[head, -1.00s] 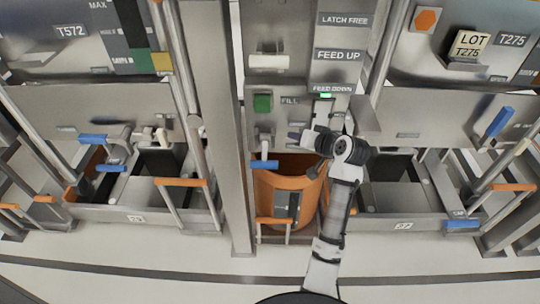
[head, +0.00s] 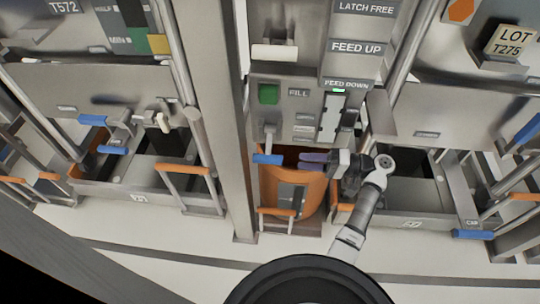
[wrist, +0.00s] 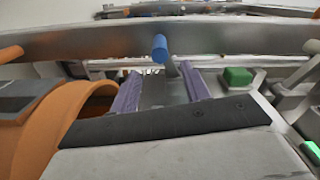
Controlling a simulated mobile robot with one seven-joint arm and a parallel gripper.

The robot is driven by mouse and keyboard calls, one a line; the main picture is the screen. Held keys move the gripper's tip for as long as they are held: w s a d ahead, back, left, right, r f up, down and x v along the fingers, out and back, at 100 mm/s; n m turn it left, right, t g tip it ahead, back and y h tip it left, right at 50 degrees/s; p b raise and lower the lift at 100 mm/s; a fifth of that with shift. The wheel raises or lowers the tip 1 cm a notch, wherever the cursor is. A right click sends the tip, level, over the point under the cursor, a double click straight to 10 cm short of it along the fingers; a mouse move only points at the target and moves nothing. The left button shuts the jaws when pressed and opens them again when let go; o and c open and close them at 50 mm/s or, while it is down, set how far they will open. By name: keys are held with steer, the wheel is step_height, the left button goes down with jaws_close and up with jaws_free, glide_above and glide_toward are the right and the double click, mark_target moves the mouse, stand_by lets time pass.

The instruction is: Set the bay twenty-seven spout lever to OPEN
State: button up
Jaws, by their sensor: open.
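A blue-ended lever (head: 268,159) hangs below the FILL panel at the front of the centre station; I cannot read a bay number on it. The wrist view shows a blue bar end (wrist: 160,47) just beyond my fingertips. My gripper (head: 303,157) is open and empty, with its purple fingers pointing left at that lever, a short gap away. In the wrist view my gripper (wrist: 157,72) shows both fingers apart. A number plate (head: 412,224) sits on the right bay, too small to read surely now. More blue handles (head: 472,234) (head: 527,130) are on the right bay.
An orange bin (head: 308,194) stands under the centre station, below my gripper. A green button (head: 268,94) sits on the panel. A metal post (head: 240,130) stands left of the lever. The pale floor (head: 130,225) in front is clear.

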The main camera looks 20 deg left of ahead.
mark_target(271, 158)
steer(key=shift+p+x, duration=1)
steer(key=shift+x, duration=4.55)
jaws_close()
